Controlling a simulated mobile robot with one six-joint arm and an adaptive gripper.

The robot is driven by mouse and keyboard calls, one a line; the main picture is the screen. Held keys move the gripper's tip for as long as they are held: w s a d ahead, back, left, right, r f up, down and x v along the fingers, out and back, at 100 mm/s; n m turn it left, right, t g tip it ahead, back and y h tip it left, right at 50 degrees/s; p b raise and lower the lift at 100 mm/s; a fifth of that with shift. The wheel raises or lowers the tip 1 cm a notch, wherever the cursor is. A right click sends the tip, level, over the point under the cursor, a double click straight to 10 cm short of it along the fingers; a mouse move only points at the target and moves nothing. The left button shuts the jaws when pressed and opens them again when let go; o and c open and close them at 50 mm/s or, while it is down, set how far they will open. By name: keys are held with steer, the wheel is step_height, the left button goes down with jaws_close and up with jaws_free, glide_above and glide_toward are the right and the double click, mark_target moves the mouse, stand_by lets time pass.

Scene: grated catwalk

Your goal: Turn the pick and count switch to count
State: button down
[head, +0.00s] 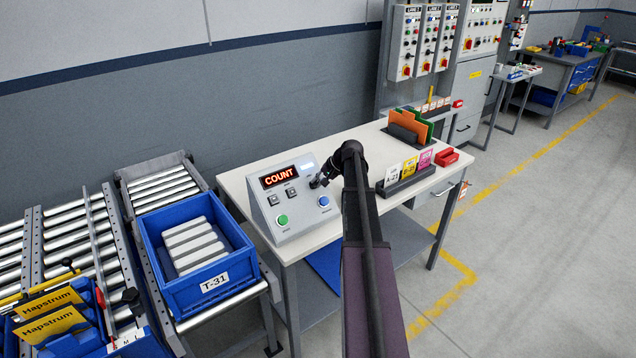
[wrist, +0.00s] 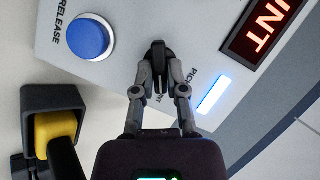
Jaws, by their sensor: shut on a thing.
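The control box (head: 285,222) stands on the white table and has a sloped grey face. Its red display (head: 279,176) reads COUNT; part of it also shows in the wrist view (wrist: 262,28). My gripper (head: 319,182) is at the upper right of the face. In the wrist view my gripper (wrist: 158,68) is shut on the black switch knob (wrist: 158,50), with a finger on each side. The fingers cover part of the PICK and COUNT lettering. A lit white bar (wrist: 213,95) is beside the lettering. The knob's exact pointing direction is hard to tell.
A blue release button (wrist: 88,38) is close to the gripper. A green button (head: 282,220) is lower on the face. A card holder (head: 408,180) stands right of my arm. A blue tote (head: 205,290) sits on the left.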

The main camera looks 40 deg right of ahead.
steer(key=c, duration=0.7)
jaws_free()
steer(key=shift+n, duration=0.3)
